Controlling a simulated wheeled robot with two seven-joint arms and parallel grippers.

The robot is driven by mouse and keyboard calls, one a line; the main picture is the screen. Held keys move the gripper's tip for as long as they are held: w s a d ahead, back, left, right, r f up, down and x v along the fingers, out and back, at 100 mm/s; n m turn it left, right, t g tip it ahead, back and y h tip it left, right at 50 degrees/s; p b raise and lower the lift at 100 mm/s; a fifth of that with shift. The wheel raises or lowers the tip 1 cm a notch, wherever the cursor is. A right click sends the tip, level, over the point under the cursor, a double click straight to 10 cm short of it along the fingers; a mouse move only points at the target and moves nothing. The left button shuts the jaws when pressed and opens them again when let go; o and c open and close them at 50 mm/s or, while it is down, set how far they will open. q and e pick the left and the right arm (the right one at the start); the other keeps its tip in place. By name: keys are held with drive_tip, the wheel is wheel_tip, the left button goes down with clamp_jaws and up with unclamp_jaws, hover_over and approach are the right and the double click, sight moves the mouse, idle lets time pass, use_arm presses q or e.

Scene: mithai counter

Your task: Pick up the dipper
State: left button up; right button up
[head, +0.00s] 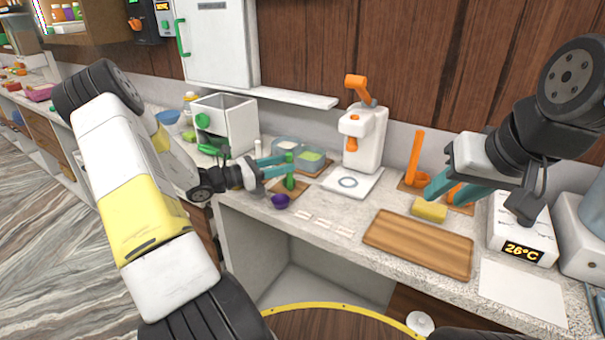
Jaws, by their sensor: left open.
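A small purple cup (280,201) sits on the counter left of centre, with an upright green handle-like piece (290,182) just behind it. These look like the dipper, but I cannot tell whether the two parts are joined. My left gripper (284,166) is open, its teal fingers pointing right, with the tips at the upper part of the green piece. I cannot tell whether they touch it.
A white press (364,138) with an orange lever stands at the back. Clear containers (311,155) stand behind my left gripper. Small white labels (323,222) lie flat at the front.

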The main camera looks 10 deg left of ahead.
use_arm(q)
drive_tip(key=x, duration=0.5)
drive_tip(key=shift+d+r, duration=0.15)
drive_tip(key=shift+d, duration=0.1)
clamp_jaws()
idle(1.2)
